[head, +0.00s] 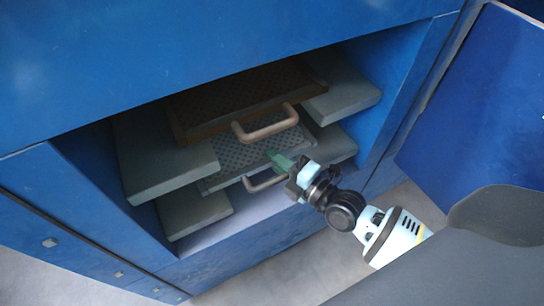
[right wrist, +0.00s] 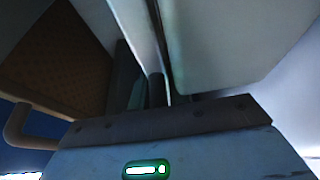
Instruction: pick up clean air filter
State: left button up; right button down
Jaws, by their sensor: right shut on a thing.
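The clean air filter (head: 240,154), a grey perforated panel, lies low in the open bay in the head view, partly hidden under a brown, dirtier filter (head: 240,98). Its pale metal handle (head: 260,184) sticks out at the front. In the right wrist view, the dark fingers (right wrist: 145,88) show, but the grip itself is hard to see. My left gripper is not in view.
The brown filter's tan handle (head: 266,124) juts out just above my right gripper. Grey ledges (head: 165,160) line both sides of the blue cabinet (head: 200,40) bay. A blue door (head: 480,110) stands open at the right. The floor in front is clear.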

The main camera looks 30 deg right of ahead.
pick_arm(q)
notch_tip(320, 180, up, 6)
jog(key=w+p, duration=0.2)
jog(key=p, duration=0.3)
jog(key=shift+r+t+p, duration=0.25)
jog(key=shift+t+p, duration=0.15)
pick_arm(e)
jog(key=s+r, duration=0.2)
jog(key=s, duration=0.6)
jog(key=s+r, duration=0.2)
jog(key=s, duration=0.6)
jog(key=shift+a+r, duration=0.3)
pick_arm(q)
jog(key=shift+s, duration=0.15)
